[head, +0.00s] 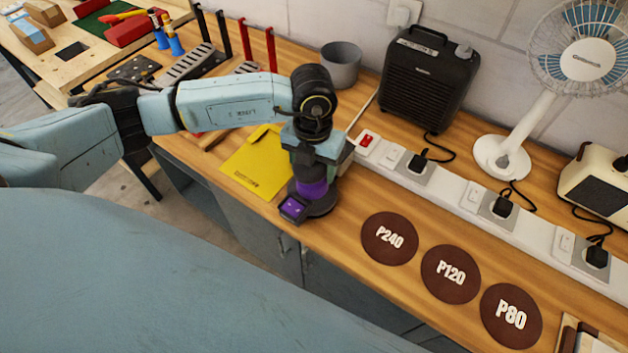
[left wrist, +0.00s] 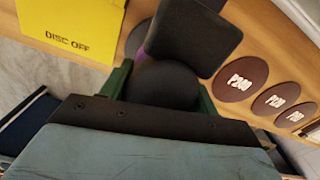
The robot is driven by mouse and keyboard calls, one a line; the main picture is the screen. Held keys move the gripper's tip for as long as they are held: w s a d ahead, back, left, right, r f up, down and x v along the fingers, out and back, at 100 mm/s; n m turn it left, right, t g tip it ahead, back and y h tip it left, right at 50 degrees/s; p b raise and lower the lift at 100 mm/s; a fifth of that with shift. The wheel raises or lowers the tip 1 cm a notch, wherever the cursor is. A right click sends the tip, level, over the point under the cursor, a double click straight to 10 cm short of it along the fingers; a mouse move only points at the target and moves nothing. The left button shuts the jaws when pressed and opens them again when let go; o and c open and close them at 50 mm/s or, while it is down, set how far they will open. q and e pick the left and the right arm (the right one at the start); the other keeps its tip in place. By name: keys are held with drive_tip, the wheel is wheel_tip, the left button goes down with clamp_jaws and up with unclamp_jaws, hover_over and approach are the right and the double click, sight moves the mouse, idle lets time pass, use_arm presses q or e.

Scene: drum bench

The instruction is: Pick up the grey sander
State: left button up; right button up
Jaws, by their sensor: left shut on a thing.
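The sander (head: 312,189) is dark grey with a purple band and a small purple-faced block on its near side. It stands upright at the bench's front edge, by the yellow pad. My left gripper (head: 314,166) comes down over it from above and is shut on its upper body, hiding its top. In the left wrist view the dark rounded sander body (left wrist: 166,82) sits between the green fingers of my left gripper (left wrist: 160,88). I cannot tell whether its base touches the bench. My right gripper is not in view.
The yellow pad (head: 252,168), marked "DISC OFF" in the wrist view, lies left of the sander. Brown discs P240 (head: 389,239), P120 (head: 450,274) and P80 (head: 510,315) lie to the right. A white power strip (head: 440,192) runs behind; a black heater (head: 428,80) stands beyond.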

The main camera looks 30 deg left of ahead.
use_arm(q)
drive_tip(key=shift+w+r, duration=0.1)
drive_tip(key=shift+r, duration=0.05)
drive_tip(key=shift+c, duration=0.6)
drive_tip(key=shift+r, duration=0.15)
